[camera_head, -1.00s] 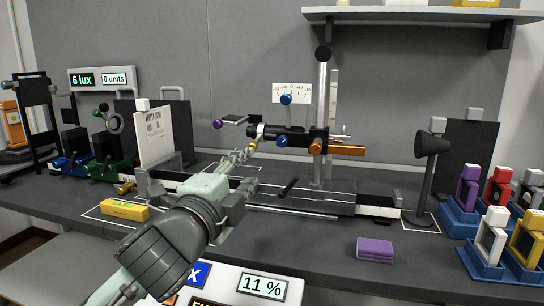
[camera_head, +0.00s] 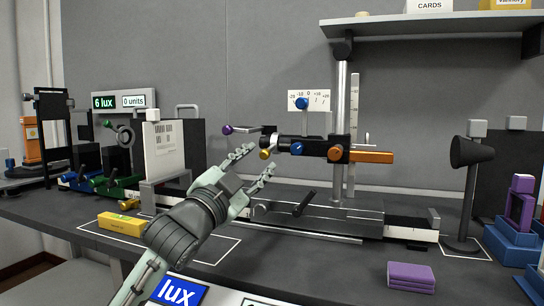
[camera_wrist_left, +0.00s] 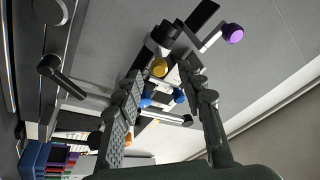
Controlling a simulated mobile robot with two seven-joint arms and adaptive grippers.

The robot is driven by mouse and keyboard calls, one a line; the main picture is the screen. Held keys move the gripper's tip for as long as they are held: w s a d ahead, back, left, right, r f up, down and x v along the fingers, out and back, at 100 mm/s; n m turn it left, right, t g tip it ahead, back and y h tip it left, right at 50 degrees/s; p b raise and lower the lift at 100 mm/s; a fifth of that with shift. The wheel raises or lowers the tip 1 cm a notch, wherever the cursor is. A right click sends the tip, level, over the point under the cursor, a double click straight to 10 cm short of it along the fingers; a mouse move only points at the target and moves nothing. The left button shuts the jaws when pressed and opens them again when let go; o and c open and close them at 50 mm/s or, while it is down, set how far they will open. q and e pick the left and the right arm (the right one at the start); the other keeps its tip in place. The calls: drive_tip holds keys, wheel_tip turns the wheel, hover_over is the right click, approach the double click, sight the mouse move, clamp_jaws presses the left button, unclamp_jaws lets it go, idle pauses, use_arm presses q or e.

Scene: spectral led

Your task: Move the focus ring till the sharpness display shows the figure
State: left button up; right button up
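The optical instrument (camera_head: 315,150), a dark horizontal barrel on a bright post, carries yellow, blue and orange knobs. I cannot tell which part is the focus ring. My left gripper (camera_head: 258,163) is open and empty, with its fingertips close to the yellow knob (camera_head: 265,154) at the barrel's left end. My right gripper is out of view.
A rail base (camera_head: 335,212) with a black lever (camera_head: 303,202) lies below the barrel. A white card (camera_head: 163,148) stands at left, a black lamp-like cone (camera_head: 470,152) at right. A yellow box (camera_head: 122,223) and purple block (camera_head: 411,276) lie on the table.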

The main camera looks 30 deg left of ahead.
sight(263, 156)
use_arm(q)
drive_tip(key=shift+x, duration=2.1)
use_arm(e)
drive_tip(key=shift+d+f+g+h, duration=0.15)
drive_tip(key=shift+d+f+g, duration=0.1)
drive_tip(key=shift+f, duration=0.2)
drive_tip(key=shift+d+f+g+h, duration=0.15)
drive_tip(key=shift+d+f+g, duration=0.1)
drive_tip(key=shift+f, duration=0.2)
use_arm(q)
clamp_jaws()
